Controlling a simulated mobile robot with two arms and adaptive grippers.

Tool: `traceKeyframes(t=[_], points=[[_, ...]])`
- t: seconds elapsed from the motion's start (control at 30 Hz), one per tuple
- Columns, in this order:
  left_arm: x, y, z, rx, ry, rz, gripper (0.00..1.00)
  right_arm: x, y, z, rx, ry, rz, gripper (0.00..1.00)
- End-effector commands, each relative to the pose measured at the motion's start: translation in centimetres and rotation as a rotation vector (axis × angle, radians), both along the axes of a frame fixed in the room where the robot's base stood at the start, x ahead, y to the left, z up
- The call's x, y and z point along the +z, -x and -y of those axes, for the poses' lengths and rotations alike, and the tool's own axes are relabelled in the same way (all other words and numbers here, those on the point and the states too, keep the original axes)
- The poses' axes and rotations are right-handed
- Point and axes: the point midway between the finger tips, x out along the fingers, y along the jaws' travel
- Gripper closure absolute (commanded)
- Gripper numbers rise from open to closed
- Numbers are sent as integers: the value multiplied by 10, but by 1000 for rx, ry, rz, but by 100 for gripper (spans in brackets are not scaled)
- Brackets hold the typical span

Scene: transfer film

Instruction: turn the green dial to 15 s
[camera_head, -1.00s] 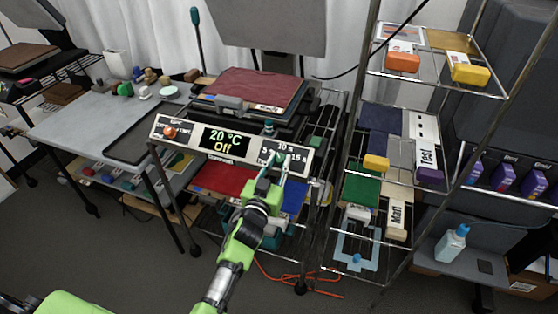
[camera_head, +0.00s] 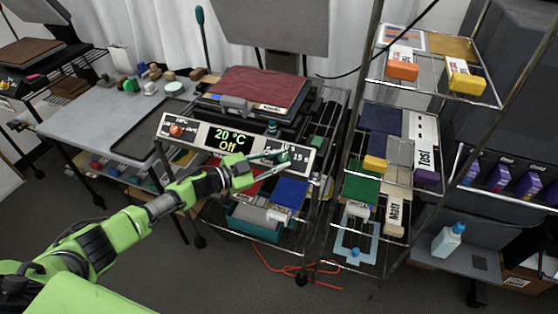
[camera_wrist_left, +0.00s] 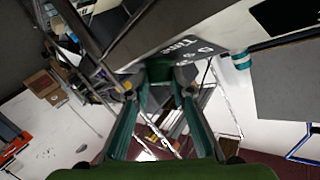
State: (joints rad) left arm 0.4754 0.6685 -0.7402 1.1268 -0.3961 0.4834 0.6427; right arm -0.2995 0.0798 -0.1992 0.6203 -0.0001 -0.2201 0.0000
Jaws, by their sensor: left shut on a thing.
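The control panel (camera_head: 169,144) is a pale slanted bar on the front of the heat press. Its black display (camera_head: 228,141) reads 20 °C and Off. An orange dial (camera_head: 176,130) sits at its left end. The green dial (camera_head: 284,157) is at the right end, with 15 s printed to its right. My left gripper (camera_head: 273,157) comes in from the left and is shut on the green dial. In the left wrist view, the dial (camera_wrist_left: 158,94) shows between the fingertips. The dial's pointing direction is hidden. My right gripper is not in view.
A dark red pad (camera_head: 257,87) lies on the press above the panel. A wire shelf (camera_head: 381,207) with coloured sheets and blocks stands to the right. A grey table (camera_head: 82,124) with a black tray stands to the left. A blue-capped bottle (camera_head: 447,240) is at far right.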

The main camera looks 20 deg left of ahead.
Motion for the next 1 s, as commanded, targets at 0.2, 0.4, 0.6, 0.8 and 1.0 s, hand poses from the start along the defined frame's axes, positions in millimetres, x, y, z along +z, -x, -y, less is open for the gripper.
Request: traceKeyframes(t=[0.2, 0.4, 0.6, 0.8, 1.0], points=[[1, -5, -5, -163, -127, 9, 100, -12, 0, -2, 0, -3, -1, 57], [1, -7, -4, -315, -235, 13, 100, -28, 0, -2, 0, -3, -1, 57], [2, -9, -4, -450, -332, 17, 100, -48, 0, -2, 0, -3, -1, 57], [3, -9, -3, -556, -407, 17, 100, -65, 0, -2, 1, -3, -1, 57], [5, -9, -2, -623, -452, 19, 100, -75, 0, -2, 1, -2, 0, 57]])
